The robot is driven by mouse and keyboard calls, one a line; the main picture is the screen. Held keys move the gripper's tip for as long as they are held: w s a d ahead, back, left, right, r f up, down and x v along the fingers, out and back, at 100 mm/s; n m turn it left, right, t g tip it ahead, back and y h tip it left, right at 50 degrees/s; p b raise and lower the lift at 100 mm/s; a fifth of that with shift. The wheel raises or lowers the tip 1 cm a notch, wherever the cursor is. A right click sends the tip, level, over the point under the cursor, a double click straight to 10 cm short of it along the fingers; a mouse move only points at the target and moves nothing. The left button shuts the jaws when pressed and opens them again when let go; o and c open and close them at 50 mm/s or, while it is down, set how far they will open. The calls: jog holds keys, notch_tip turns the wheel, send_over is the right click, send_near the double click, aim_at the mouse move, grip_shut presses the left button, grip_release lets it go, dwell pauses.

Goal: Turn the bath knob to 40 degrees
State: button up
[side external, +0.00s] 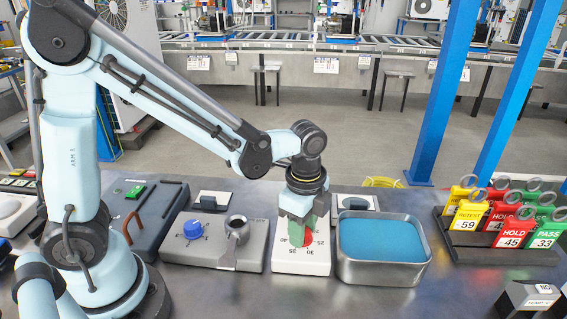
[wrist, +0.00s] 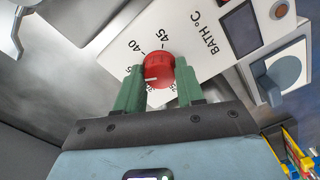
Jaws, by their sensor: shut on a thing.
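The red bath knob (side external: 308,237) sits on a white panel (side external: 301,266) with printed numbers. In the wrist view the knob (wrist: 159,66) stands between the two green fingers of my gripper (wrist: 160,78), which are shut on it from both sides. My gripper (side external: 300,231) points down at the panel in the side view and partly hides the knob. In the wrist view, 40 and 45 show on the panel beyond the knob, with "BATH °C" to the right. The knob's white pointer line is toward its left side; the exact reading is unclear, and lower numbers are partly hidden.
A metal basin (side external: 344,270) of blue liquid stands right beside the panel. A grey station with a blue knob (side external: 193,228) is to the left. A rack of coloured tags (side external: 470,243) stands on the right. Bare table shows in front.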

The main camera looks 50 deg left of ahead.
jog(key=m, duration=0.5)
jog(key=shift+m, duration=0.3)
jog(key=m, duration=0.4)
jog(key=shift+m, duration=0.3)
jog(key=o, duration=1)
jog(key=shift+o, duration=0.2)
jog(key=shift+r, duration=0.1)
notch_tip(320, 180, up, 12)
dwell(0.3)
